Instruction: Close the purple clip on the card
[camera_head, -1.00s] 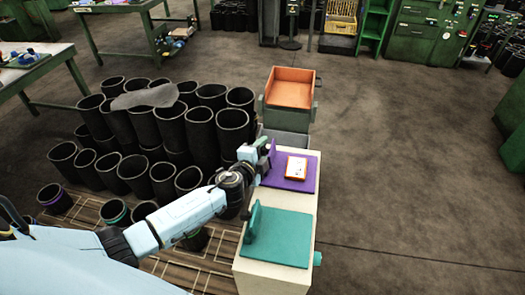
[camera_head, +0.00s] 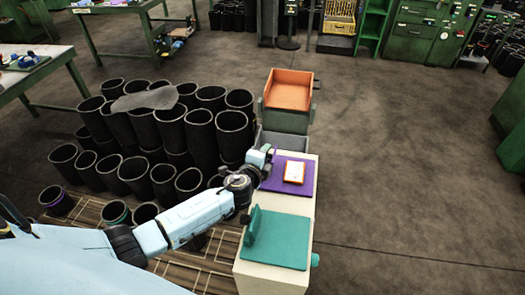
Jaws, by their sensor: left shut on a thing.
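The purple clip (camera_head: 302,183) lies on a cream block, its flat base spread out and its narrow upright flap at its left edge, partly hidden by my gripper. The card (camera_head: 294,172), white with an orange border, lies on the purple base, uncovered. My left gripper (camera_head: 268,157) is at the flap on the clip's left side and is shut on it; the fingertips are small and hard to make out. My right gripper is not in view.
A teal clip (camera_head: 277,240) with an upright left flap sits nearer on the same cream block (camera_head: 262,277). An orange tray (camera_head: 289,94) and a grey bin (camera_head: 284,141) stand behind. Several black rubber sleeves (camera_head: 202,136) crowd the left. The floor at right is clear.

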